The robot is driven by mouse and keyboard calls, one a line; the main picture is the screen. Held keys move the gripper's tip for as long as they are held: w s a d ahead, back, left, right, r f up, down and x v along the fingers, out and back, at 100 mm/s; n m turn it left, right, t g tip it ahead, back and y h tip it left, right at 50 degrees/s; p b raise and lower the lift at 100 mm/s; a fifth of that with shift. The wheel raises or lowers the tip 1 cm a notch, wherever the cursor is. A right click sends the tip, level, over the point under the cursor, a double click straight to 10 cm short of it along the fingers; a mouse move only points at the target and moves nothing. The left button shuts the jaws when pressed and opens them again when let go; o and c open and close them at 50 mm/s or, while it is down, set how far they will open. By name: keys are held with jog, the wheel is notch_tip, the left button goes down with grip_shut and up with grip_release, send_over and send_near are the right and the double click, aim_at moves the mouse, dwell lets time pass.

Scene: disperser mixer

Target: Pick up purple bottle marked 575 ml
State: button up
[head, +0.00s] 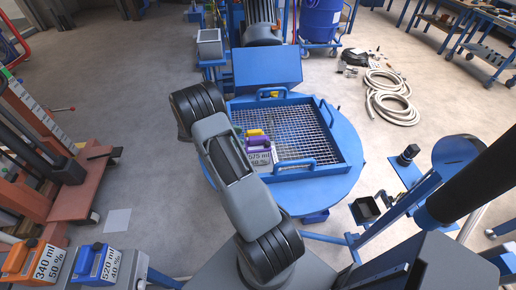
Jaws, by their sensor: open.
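The tray lies on a round blue table (348,180). My arm crosses the left part of the tray and table, close to the bottle's left side in the picture. My gripper does not show in this view, so its place relative to the bottle is not visible.
An orange container marked 340 ml (34,262) and a blue one marked 520 ml (95,263) stand at lower left. A blue panel (267,66) rises behind the tray. Coiled hoses (390,97) lie on the floor at right. A blue drum (320,20) stands behind.

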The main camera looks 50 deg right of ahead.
aim_at(255, 138)
jog(key=shift+x, duration=1.5)
jog(key=p+x, duration=0.1)
jog(key=x, duration=0.1)
jog(key=p+x, duration=0.1)
jog(key=x, duration=0.1)
jog(key=shift+r, duration=0.2)
jog(key=shift+s+d+f+p, duration=0.3)
jog(key=shift+s+d+p, duration=0.1)
jog(key=shift+s+d, duration=0.1)
jog(key=shift+w, duration=0.1)
grip_shut()
